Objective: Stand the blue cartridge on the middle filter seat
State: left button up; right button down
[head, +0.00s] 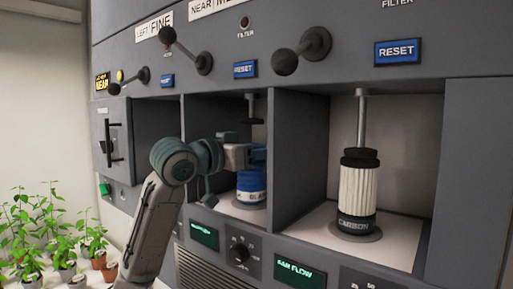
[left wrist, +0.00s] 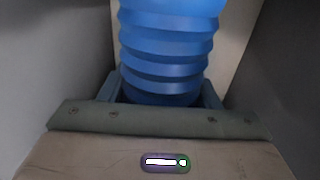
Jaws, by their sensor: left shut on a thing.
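The blue cartridge (head: 251,185) stands upright inside the middle bay, on or just above the round filter seat (head: 247,203); I cannot tell if it touches. My left gripper (head: 258,155) reaches into this bay from the left and is shut on the cartridge. In the left wrist view the ribbed blue cartridge (left wrist: 168,50) sits between the two fingers (left wrist: 165,90). The plunger (head: 250,108) hangs above it in the head view. My right gripper is not in view.
Grey partition walls (head: 300,160) bound the middle bay closely. The right bay holds a white pleated carbon cartridge (head: 358,190) under a lowered plunger. Black-knobbed levers (head: 285,62) and blue reset buttons (head: 397,51) are above. Potted plants (head: 60,240) stand at lower left.

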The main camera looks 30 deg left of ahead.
pick_arm(q)
jog(key=shift+d, duration=0.15)
jog(key=shift+w+f, duration=0.1)
jog(key=shift+f, duration=0.05)
jog(key=o, duration=1)
jog(key=shift+o, duration=0.3)
jog(key=b+v, duration=0.7)
jog(key=v, duration=0.5)
jog(key=shift+r, duration=0.2)
